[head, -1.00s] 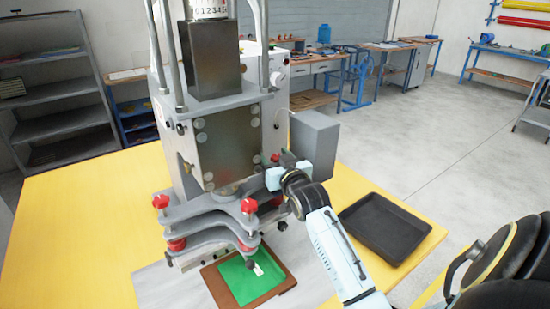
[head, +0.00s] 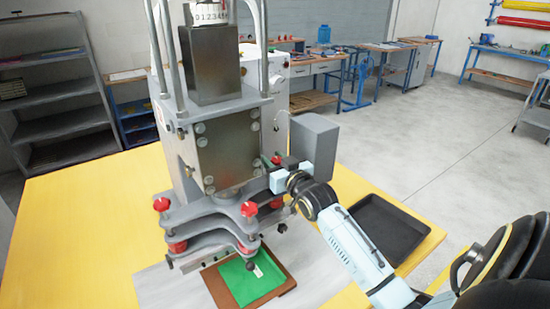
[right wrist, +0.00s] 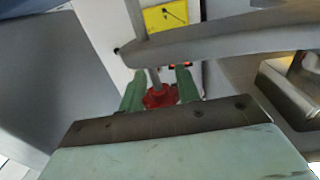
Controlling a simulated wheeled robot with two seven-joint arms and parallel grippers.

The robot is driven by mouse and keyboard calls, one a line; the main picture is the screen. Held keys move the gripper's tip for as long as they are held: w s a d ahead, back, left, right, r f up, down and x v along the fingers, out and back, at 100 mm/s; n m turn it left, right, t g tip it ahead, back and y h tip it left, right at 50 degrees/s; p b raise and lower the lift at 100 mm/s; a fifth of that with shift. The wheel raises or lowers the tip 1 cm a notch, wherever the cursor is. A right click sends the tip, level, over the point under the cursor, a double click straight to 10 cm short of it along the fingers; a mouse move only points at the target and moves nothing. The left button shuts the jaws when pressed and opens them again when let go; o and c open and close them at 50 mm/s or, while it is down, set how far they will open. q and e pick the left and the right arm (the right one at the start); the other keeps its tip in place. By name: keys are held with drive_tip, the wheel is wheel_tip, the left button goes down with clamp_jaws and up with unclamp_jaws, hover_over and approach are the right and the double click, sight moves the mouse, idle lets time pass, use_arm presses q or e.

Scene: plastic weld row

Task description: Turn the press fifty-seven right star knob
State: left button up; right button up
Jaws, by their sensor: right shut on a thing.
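The press (head: 227,150) stands on the yellow table, with its grey plates and posts facing me. Red star knobs sit on its front plates, one at the left (head: 161,204) and one nearer the middle (head: 249,208). My right gripper (head: 267,163) reaches in from the right to the press's right side. In the right wrist view its green fingers (right wrist: 160,92) are shut on a red star knob (right wrist: 159,98), with a grey rod above it. In the head view the held knob is mostly hidden by the gripper and press. My left gripper is out of view.
A grey box (head: 315,144) projects from the press close behind my right gripper. A brown board with a green sheet (head: 236,278) lies in front of the press. The yellow table (head: 75,225) is clear at left.

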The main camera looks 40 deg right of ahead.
drive_tip(key=shift+r+n+y, duration=0.1)
drive_tip(key=shift+n+y, duration=0.7)
drive_tip(key=shift+y, duration=0.4)
drive_tip(key=shift+a+n+y+b, duration=0.2)
drive_tip(key=shift+n+y+b, duration=0.2)
drive_tip(key=shift+n+y, duration=0.5)
drive_tip(key=shift+y, duration=0.4)
drive_tip(key=o, duration=1)
drive_tip(key=shift+c, duration=0.2)
drive_tip(key=shift+s+f, duration=0.2)
drive_tip(key=shift+s, duration=0.35)
drive_tip(key=s+d+p, duration=0.1)
drive_tip(key=s, duration=1.1)
drive_tip(key=shift+r, duration=0.15)
